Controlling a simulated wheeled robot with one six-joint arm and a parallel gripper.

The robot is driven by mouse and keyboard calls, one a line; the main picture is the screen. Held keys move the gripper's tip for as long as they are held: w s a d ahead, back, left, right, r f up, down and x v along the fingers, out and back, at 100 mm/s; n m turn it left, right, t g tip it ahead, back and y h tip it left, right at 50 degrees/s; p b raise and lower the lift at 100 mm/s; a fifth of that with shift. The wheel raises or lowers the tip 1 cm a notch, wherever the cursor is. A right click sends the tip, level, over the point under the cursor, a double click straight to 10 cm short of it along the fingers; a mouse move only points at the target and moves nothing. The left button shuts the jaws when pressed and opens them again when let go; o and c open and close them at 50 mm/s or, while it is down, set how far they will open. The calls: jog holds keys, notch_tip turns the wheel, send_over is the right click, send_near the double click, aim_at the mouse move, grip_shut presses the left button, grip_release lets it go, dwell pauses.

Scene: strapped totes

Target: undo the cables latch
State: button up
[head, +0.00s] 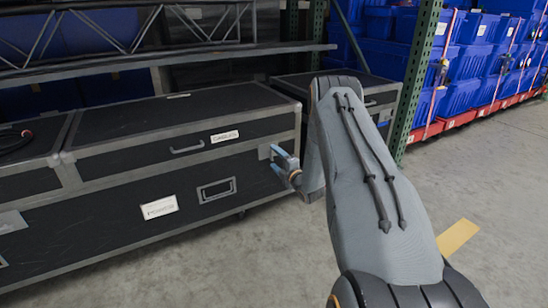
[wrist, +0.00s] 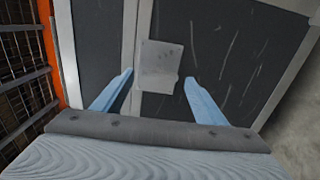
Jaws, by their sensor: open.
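The black case with metal edges (head: 110,235) carries a white label (head: 225,136) that appears to read CABLES on its upper part. A grey latch plate (head: 264,152) sits at the right of its front, across the seam; the wrist view shows this pale, scuffed plate (wrist: 158,66) close up. My gripper (head: 277,157) is at the case front beside the latch. In the wrist view its blue fingers (wrist: 158,77) are open, one on each side of the plate, with gaps between. I cannot tell whether they touch the case face.
The case also has a lid handle (head: 187,147), a recessed handle (head: 217,190) and a second white label (head: 160,207). A metal shelf beam (head: 160,60) runs above it. A green rack post (head: 414,80) and blue totes (head: 465,65) stand right. Bare floor (head: 270,260) lies in front.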

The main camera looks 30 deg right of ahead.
jog(key=s+p, duration=0.1)
jog(key=s, duration=0.5)
jog(key=shift+d+p, duration=0.15)
jog(key=shift+p, duration=0.15)
